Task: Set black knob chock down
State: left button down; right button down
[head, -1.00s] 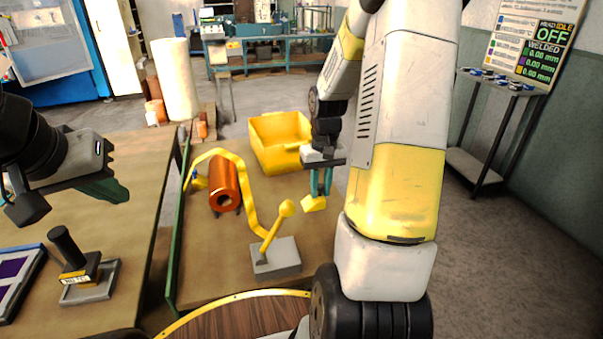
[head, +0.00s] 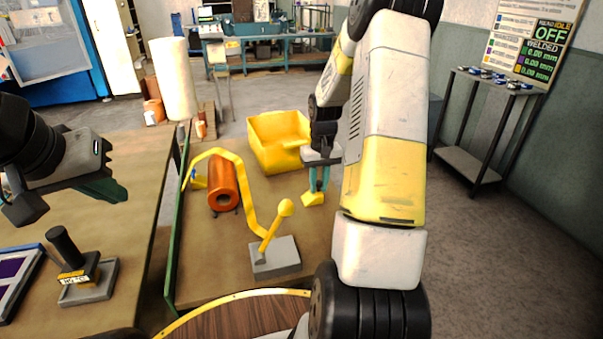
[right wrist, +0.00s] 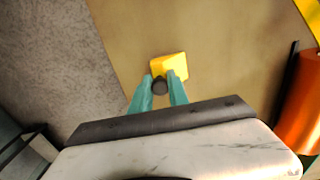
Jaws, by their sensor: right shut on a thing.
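The chock is a small yellow block (head: 313,198) with a black knob, whose round top (right wrist: 160,87) shows in the right wrist view. My right gripper (head: 319,187) points down with its teal fingers shut on the knob. In the right wrist view the yellow block (right wrist: 175,66) lies just beyond the fingertips, over the tan table top (right wrist: 220,40). I cannot tell whether its underside touches the table. My left gripper (head: 103,188) hangs over the left table, well away from the chock; its finger gap is not clear.
A yellow bin (head: 278,155) stands behind the chock. An orange roll (head: 223,186), a bent yellow bar (head: 247,190) and a grey block with a yellow lever (head: 275,262) stand to its left. A black-handled stamp (head: 80,272) is on the left table.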

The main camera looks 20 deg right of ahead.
aim_at(319, 182)
jog(key=shift+f, duration=0.15)
jog(key=c, duration=1.3)
grip_release()
jog(key=r, duration=1.1)
jog(key=shift+d, duration=0.2)
jog(key=s+a+r+t, duration=0.3)
jog(key=s+a+r, duration=0.5)
jog(key=r, duration=0.4)
jog(key=shift+s+a+r+n+t+y, duration=0.2)
jog(key=shift+s+a+r+t+y, duration=0.25)
jog(key=shift+s+a, duration=1.4)
jog(key=shift+s+a+r+n+t+y, duration=0.2)
jog(key=shift+s+a+r+t, duration=0.35)
jog(key=shift+s, duration=2.45)
jog(key=shift+s+a+r+n+t+y, duration=0.25)
jog(key=shift+s+a+t, duration=0.35)
jog(key=shift+s+a, duration=1.3)
